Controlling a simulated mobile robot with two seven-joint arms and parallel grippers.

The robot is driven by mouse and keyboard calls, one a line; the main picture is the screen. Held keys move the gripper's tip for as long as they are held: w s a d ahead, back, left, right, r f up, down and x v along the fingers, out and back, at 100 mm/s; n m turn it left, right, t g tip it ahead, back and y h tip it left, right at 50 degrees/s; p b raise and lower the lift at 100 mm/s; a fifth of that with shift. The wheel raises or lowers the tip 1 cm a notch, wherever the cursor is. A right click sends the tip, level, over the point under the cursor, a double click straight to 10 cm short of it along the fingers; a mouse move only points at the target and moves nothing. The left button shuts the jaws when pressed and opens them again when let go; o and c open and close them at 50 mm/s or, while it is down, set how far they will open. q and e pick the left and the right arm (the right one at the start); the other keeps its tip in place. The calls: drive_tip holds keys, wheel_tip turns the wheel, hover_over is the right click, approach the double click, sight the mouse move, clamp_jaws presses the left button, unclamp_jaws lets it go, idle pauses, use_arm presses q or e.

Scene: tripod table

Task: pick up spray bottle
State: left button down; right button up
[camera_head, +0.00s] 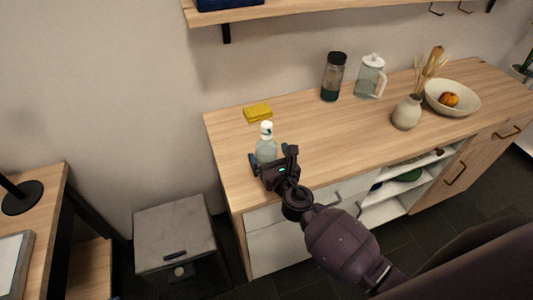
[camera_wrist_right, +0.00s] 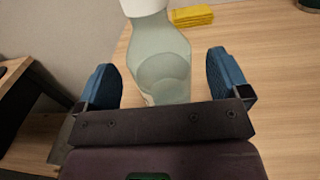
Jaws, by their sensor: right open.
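The spray bottle (camera_head: 266,148) is pale green and see-through with a white top. It stands upright on the wooden counter (camera_head: 312,138), near its left end. In the right wrist view the bottle (camera_wrist_right: 160,62) stands between the two blue fingers, with a gap on each side. My right gripper (camera_head: 270,160) is open around the near side of the bottle; its own body hides the bottle's lower part in the head view. The gripper also shows in the right wrist view (camera_wrist_right: 165,85). My left gripper is not in view.
A dark-lidded jar (camera_head: 333,77), a glass pitcher (camera_head: 370,77), a vase (camera_head: 407,112) and a fruit bowl (camera_head: 465,103) stand farther right. A shelf (camera_head: 290,10) hangs above. The counter right of the bottle is clear.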

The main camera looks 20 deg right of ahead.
drive_tip(key=shift+w+a, duration=0.15)
drive_tip(key=shift+w, duration=1.1)
drive_tip(key=shift+c, duration=0.2)
drive_tip(key=c, duration=1)
drive_tip(key=shift+c, duration=0.6)
drive_tip(key=shift+r, duration=0.1)
